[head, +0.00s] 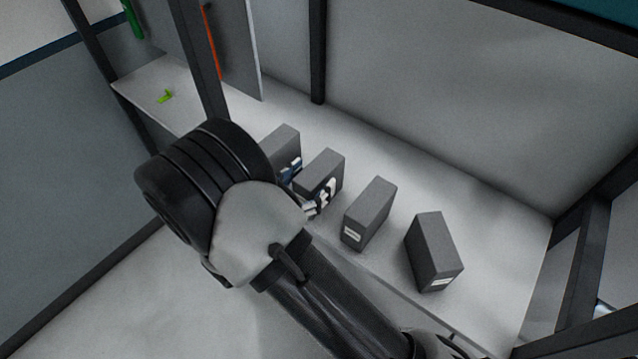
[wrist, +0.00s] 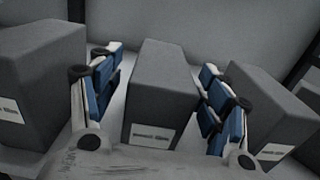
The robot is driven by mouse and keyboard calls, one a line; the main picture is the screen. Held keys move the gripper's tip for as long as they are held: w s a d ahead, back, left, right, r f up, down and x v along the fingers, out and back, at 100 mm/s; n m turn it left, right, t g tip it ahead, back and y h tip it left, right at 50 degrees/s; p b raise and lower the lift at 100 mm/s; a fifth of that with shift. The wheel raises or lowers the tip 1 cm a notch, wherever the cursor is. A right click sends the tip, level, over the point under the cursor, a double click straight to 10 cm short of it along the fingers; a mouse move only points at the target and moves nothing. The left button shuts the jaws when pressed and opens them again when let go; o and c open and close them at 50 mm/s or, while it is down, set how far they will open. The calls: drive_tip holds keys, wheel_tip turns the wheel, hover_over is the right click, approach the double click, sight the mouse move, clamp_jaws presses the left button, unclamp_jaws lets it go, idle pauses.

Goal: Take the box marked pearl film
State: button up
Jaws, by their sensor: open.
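Several grey boxes with small white labels stand in a row on the pale shelf. My gripper (wrist: 161,75) is open. In the wrist view its blue-padded fingers stand on either side of the middle box (wrist: 160,85), with no clear contact. This looks like the second box from the left (head: 321,172) in the head view, where my gripper (head: 308,185) partly covers it. The middle box's label is too blurred to read surely, so I cannot tell which box is marked pearl film.
Close neighbours are a left box (wrist: 40,75) and a right box (wrist: 275,110). Farther right are the third box (head: 369,212) and fourth box (head: 434,250). Dark posts (head: 317,50) frame the shelf (head: 480,195). A small green item (head: 166,97) lies at the far left.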

sight(319, 171)
drive_tip(key=x, duration=0.3)
drive_tip(key=shift+d+r, duration=0.1)
drive_tip(key=shift+d, duration=0.05)
drive_tip(key=c, duration=1.3)
drive_tip(key=shift+r, duration=0.1)
